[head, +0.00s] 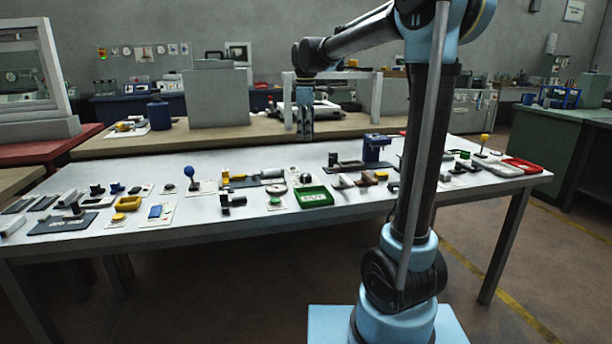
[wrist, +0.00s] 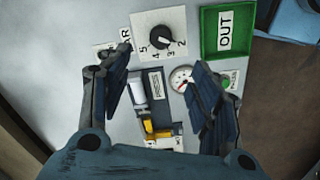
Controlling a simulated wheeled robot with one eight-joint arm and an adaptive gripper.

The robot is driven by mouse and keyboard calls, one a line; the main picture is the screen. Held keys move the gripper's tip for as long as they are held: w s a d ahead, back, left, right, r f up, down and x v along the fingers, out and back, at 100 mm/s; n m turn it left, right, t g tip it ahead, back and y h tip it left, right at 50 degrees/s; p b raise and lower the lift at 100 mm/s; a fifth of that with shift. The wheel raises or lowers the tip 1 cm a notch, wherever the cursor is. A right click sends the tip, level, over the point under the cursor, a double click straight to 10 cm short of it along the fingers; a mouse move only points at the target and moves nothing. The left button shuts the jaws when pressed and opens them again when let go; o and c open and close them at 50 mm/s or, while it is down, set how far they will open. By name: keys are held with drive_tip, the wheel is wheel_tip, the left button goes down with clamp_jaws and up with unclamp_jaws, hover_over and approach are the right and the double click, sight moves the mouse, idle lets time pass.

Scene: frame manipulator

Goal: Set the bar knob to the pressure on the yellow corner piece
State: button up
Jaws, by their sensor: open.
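The bar knob (wrist: 161,38) is a round black dial with a bar handle on a white plate numbered 2, 3, 4, 5. Its handle seems to point near 2. In the head view the knob (head: 305,178) lies behind the green tray. The yellow corner piece (wrist: 152,130) sits at the lower end of a dark fixture with a silver cylinder. It also shows in the head view (head: 225,176); any writing by it is too small to read. My gripper (wrist: 162,62) is open and empty above the table, its fingers (head: 305,137) pointing down. The left finger partly hides a "BAR" label.
A green OUT tray (wrist: 209,45) lies right of the knob. A round gauge (wrist: 181,79) and a green button (wrist: 226,84) are nearby, partly behind the right finger. A blue-knobbed lever (head: 189,172) and a blue machine (head: 376,149) stand on the crowded white table.

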sight(306, 175)
wheel_tip(306, 175, down, 16)
drive_tip(key=shift+r, duration=0.1)
idle(0.5)
drive_tip(key=c, duration=1.1)
